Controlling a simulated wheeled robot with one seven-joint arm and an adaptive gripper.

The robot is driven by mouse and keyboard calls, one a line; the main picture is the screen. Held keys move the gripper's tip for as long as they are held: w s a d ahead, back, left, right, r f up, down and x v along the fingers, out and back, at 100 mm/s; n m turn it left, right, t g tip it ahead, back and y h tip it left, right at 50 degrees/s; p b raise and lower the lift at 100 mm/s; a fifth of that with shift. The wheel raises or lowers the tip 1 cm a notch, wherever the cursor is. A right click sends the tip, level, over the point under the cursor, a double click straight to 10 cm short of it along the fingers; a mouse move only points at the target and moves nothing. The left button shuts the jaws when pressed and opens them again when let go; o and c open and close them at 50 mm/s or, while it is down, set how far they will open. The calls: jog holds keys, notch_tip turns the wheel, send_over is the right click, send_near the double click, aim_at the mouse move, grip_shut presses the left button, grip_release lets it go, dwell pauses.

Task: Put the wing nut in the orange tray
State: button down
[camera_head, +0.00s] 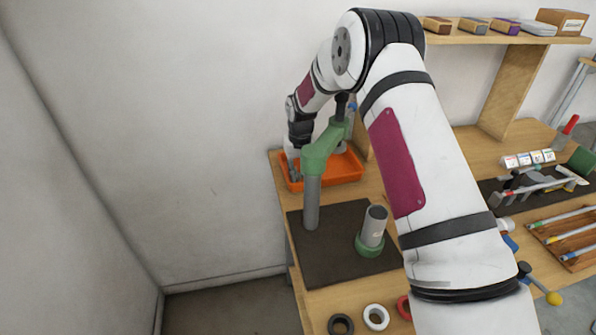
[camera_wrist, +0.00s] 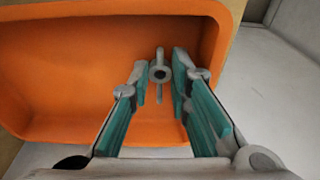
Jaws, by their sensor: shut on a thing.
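The orange tray (camera_head: 347,168) lies at the back left of the bench, partly hidden behind a green and grey pipe frame. It fills much of the wrist view (camera_wrist: 75,85). My gripper (camera_wrist: 159,80) is over the tray, its teal-padded fingers pointing into it. The grey wing nut (camera_wrist: 160,73) is between the fingertips, gripped, with the orange floor behind it. Its height above the tray floor is hard to tell. In the head view the fingers are small and the wing nut cannot be made out.
The pipe frame (camera_head: 312,190) stands upright on a dark mat (camera_head: 330,262) just in front of the tray. A grey tube with a green collar (camera_head: 371,240) stands beside it. Rings (camera_head: 376,317) lie at the front edge. A wall is behind the tray.

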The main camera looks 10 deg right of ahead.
jog(key=c, duration=1.8)
grip_release()
jog(key=shift+f, duration=0.1)
jog(key=r, duration=0.4)
jog(key=s+r+b, duration=0.1)
jog(key=r, duration=0.7)
jog(key=shift+s+r+b, duration=0.1)
jog(key=shift+s+b, duration=0.25)
jog(key=shift+s, duration=0.05)
